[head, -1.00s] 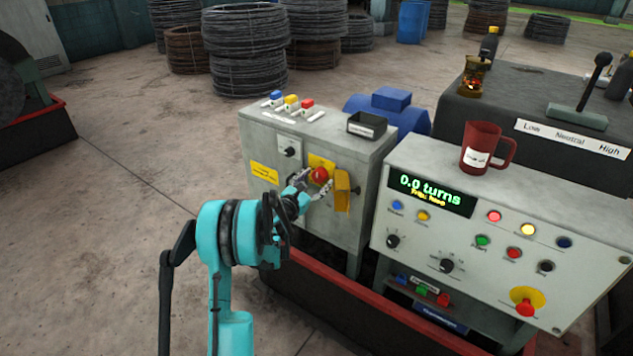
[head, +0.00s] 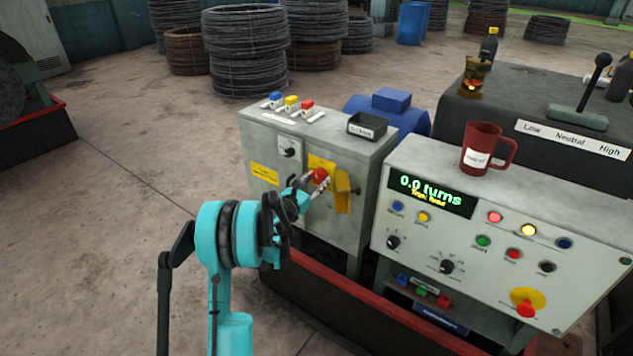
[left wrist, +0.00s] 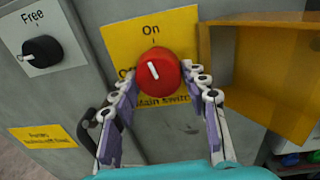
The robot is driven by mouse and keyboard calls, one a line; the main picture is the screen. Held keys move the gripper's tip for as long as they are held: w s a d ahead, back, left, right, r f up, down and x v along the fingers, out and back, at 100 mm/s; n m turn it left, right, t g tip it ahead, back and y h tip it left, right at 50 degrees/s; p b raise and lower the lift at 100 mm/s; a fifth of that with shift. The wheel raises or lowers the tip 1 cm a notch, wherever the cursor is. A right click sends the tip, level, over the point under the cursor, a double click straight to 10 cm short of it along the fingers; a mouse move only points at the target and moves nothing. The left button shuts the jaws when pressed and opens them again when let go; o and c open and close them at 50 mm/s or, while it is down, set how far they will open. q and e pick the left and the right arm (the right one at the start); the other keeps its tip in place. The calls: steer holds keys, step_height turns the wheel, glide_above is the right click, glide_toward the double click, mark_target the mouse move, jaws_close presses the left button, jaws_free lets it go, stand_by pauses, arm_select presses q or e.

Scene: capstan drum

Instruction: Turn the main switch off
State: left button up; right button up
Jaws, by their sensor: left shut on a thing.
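The main switch is a red round knob (head: 319,174) on a yellow plate (head: 322,161) on the grey cabinet's front. In the left wrist view the knob (left wrist: 158,74) has a white mark tilted slightly left of upright, near the word "On" above it. A second word at its left is mostly hidden. My left gripper (head: 312,185) is shut on the knob; in the left wrist view its fingers (left wrist: 160,84) are on either side of it. A yellow cover (head: 342,192) hangs open at the knob's right. My right gripper is not in view.
A black selector (left wrist: 41,48) marked "Free" sits left of the knob. A small dark tray (head: 367,126) and coloured levers (head: 290,103) top the cabinet (head: 262,133). The console (head: 400,158) at right reads "0.0 turns" and carries a red mug (head: 480,148).

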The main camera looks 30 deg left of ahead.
arm_select(q)
steer(key=n, duration=0.4)
steer(key=shift+d+r+n, duration=0.1)
steer(key=shift+n, duration=0.2)
steer(key=n, duration=0.6)
steer(key=shift+r+n+h, duration=0.1)
steer(key=shift+n+h, duration=0.2)
steer(key=shift+n, duration=0.1)
steer(key=shift+n+g+b, duration=0.3)
steer(key=shift+n, duration=1.5)
steer(key=shift+r, duration=0.1)
steer(key=o, duration=1.2)
steer(key=shift+c, duration=0.2)
steer(key=shift+s, duration=0.1)
steer(key=s, duration=1.1)
steer(key=shift+s+a+r, duration=0.3)
steer(key=shift+s+a, duration=0.05)
steer(key=shift+a, duration=0.1)
